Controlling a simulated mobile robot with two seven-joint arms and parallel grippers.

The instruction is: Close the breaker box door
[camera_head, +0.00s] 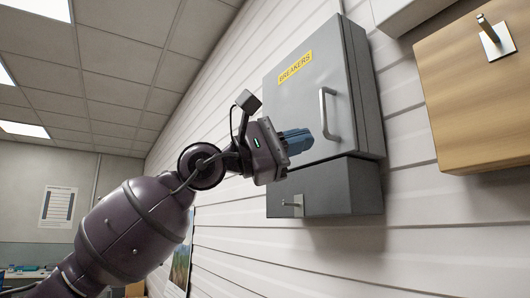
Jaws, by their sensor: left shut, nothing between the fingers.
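The breaker box (366,95) is a grey metal cabinet on the wall, right of centre. Its door (300,105) has a yellow BREAKERS label (295,66) and a silver bar handle (328,114) near its right edge. The door looks flush with the cabinet, with no clear gap showing. My left gripper (301,141) is shut and empty, its blue fingers in front of the door's lower part, left of the handle. Whether the fingers touch the door cannot be told. My gripper hides part of the door's lower left. My right gripper is out of view.
A smaller grey box (335,188) with a small latch (292,203) sits just below. A wooden cabinet (475,90) with a metal handle is at the right. White siding covers the wall, and the space left of the breaker box is open.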

